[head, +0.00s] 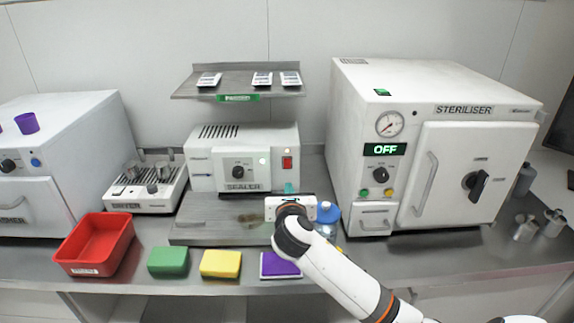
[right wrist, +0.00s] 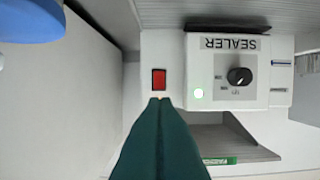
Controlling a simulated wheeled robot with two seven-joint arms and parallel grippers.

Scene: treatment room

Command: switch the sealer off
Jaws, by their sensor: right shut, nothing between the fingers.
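My right gripper (head: 289,187) is in front of the sealer, just below the switch. Its teal fingers (right wrist: 159,101) are shut and empty, tips close to the switch; contact cannot be told. My left gripper is out of view.
A blue-capped bottle (head: 328,214) stands right beside my right gripper. The steriliser (head: 345,130) is to the right, reading OFF. A shelf (head: 190,91) with small packs hangs above the sealer. A red tray (head: 95,243) and coloured pads lie at the front.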

